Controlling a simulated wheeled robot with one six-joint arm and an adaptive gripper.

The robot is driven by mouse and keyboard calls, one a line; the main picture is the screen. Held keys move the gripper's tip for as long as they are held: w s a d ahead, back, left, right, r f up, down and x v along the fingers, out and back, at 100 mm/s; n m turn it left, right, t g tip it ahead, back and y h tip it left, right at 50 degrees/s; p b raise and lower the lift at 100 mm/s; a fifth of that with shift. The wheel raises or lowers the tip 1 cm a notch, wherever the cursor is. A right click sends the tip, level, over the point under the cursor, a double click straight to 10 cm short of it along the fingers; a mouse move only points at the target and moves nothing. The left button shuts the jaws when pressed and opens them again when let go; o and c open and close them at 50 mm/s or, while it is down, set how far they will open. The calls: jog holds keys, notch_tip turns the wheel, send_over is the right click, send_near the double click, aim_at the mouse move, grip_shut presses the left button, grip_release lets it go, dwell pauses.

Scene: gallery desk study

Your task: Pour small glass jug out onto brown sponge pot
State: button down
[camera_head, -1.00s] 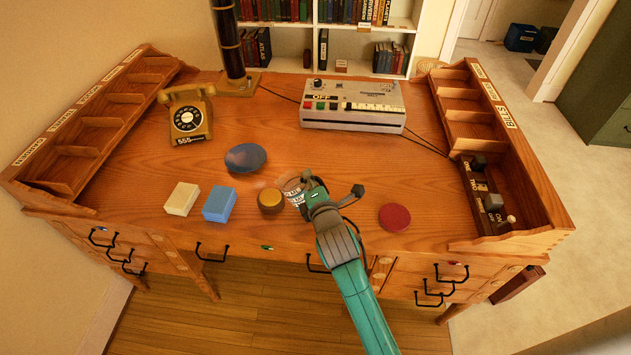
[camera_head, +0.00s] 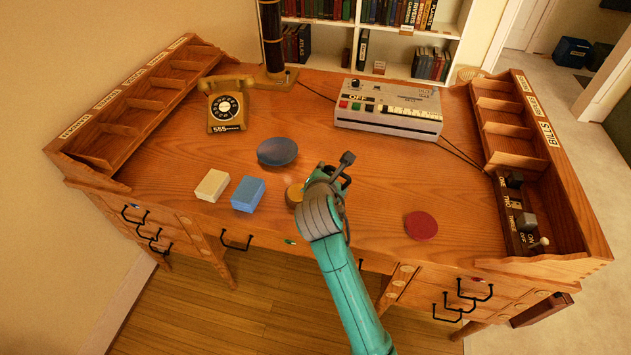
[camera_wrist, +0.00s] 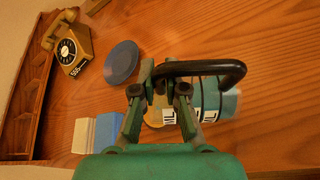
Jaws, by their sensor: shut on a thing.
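The brown sponge pot (camera_head: 292,195) sits on the desk right of the blue block, partly covered by my gripper in the head view. Its yellowish top (camera_wrist: 151,112) shows behind the fingers in the wrist view. My gripper (camera_head: 326,176) is above the desk beside the pot. In the wrist view my gripper (camera_wrist: 160,100) is shut on the black handle of the small glass jug (camera_wrist: 212,98). The jug is clear, with a white ML label and bluish-green bands, and appears tilted. Its mouth and contents are unclear. The head view mostly hides it.
A cream block (camera_head: 212,185), a blue block (camera_head: 248,194) and a blue round dish (camera_head: 277,152) lie left of my gripper. A red disc (camera_head: 421,226) lies right. A telephone (camera_head: 227,105) and grey machine (camera_head: 388,108) stand behind. The desk between machine and red disc is clear.

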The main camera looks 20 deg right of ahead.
jog(key=shift+a+r, duration=0.1)
jog(key=shift+r, duration=0.05)
jog(key=shift+w+a+r, duration=0.2)
jog(key=shift+w+a, duration=0.05)
dwell(0.3)
jog(key=shift+n+g, duration=0.3)
jog(key=shift+g, duration=0.1)
jog(key=shift+w+a+r, duration=0.1)
jog(key=shift+w, duration=0.05)
jog(key=shift+w+a+h, duration=0.1)
jog(key=shift+a+h, duration=0.05)
jog(key=shift+h, duration=0.15)
jog(key=shift+w+a+r+n, duration=0.1)
jog(key=shift+a+r+n, duration=0.05)
jog(key=shift+n, duration=0.25)
dwell(0.4)
jog(key=shift+w+a+g, duration=0.15)
jog(key=shift+a+g, duration=0.05)
jog(key=shift+g, duration=0.1)
